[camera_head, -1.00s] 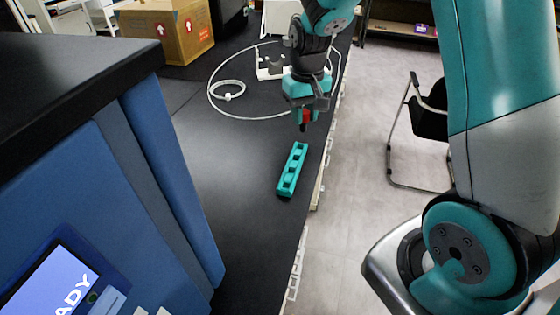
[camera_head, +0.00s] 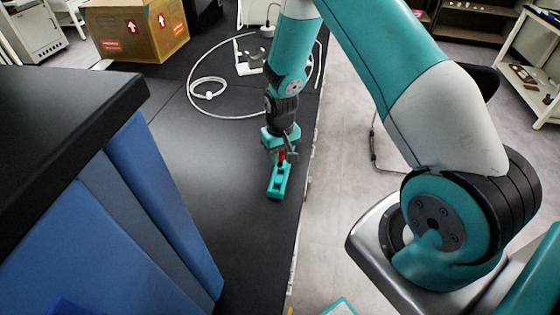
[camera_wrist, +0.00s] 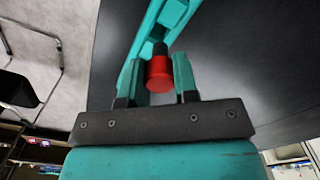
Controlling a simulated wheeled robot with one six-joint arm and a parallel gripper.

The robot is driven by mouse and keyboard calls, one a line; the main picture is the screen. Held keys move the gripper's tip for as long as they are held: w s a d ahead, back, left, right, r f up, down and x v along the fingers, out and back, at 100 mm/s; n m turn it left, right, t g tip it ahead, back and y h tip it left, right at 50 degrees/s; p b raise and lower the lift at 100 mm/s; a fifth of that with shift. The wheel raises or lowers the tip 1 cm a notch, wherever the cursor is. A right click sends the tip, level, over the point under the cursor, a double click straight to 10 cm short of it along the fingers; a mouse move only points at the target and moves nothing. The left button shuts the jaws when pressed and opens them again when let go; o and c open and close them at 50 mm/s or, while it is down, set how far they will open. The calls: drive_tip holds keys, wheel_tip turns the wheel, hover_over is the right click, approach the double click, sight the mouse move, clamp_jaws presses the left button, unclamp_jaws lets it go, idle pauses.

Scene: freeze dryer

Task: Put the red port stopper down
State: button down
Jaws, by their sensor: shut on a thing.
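My gripper (camera_head: 284,158) points down over the black bench and is shut on the red port stopper (camera_head: 282,155). In the wrist view the red stopper (camera_wrist: 159,72) sits between the two fingers (camera_wrist: 162,82). The teal rack (camera_head: 278,183), a long narrow block with a row of slots, lies on the bench near its right edge. The gripper and stopper are at the far end of the rack, which also shows beyond the stopper in the wrist view (camera_wrist: 170,18). I cannot tell whether the stopper touches the rack.
A blue machine with a black top (camera_head: 70,110) stands close on the left. A cardboard box (camera_head: 137,28) and a looped white cable (camera_head: 208,88) are farther back. The bench (camera_head: 205,160) is clear left of the rack. Its right edge drops to the floor (camera_head: 335,190).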

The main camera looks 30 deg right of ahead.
sight(280, 166)
drive_tip(key=shift+f+p, duration=0.35)
drive_tip(key=shift+f, duration=1.6)
drive_tip(key=shift+f, duration=0.2)
drive_tip(key=c, duration=0.9)
unclamp_jaws()
drive_tip(key=shift+r, duration=0.1)
